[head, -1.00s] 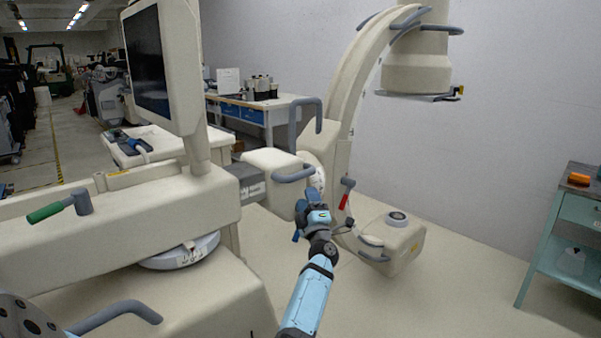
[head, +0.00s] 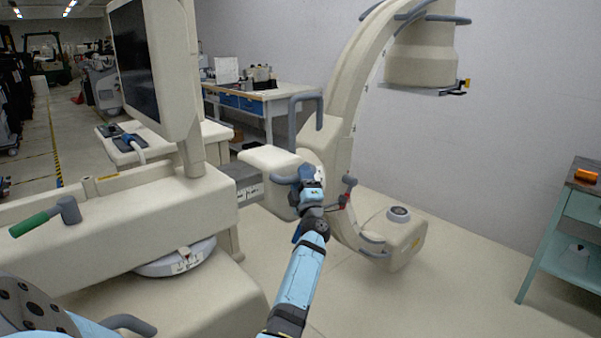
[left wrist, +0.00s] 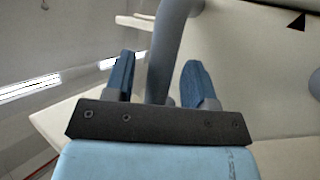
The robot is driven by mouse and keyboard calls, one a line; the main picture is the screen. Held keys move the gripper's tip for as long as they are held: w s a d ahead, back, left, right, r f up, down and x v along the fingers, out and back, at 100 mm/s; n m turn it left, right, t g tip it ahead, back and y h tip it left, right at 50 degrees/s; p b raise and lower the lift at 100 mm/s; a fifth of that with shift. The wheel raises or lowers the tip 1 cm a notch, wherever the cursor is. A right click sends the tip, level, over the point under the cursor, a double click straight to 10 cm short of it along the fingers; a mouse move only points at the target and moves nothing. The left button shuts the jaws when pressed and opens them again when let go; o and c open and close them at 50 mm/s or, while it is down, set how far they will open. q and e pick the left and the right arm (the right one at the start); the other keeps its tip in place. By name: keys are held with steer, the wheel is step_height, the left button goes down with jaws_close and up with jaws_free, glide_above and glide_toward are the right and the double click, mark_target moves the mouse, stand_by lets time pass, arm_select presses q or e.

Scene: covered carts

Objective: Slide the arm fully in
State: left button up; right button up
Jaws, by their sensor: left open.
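The C-arm machine has a cream sliding arm block (head: 268,165) joined to the cart by a grey slide section (head: 243,183), part of which is exposed. A grey handle (head: 283,180) sticks out from the block's front. My left gripper (head: 308,174) is at this handle, partly covering it. In the left wrist view the left gripper (left wrist: 157,75) is open, with a grey bar (left wrist: 166,60) running between its two blue fingers. My right gripper is not in view.
The cart body (head: 150,215) with a monitor (head: 155,65) and a green-tipped lever (head: 45,216) stands at left. The large C (head: 345,95) rises behind the block. A teal cart (head: 565,240) is at right. The floor between is clear.

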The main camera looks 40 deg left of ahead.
arm_select(q)
steer(key=shift+w+a+r, duration=0.25)
steer(key=shift+w+a, duration=0.05)
steer(key=shift+a, duration=0.1)
steer(key=shift+c, duration=0.5)
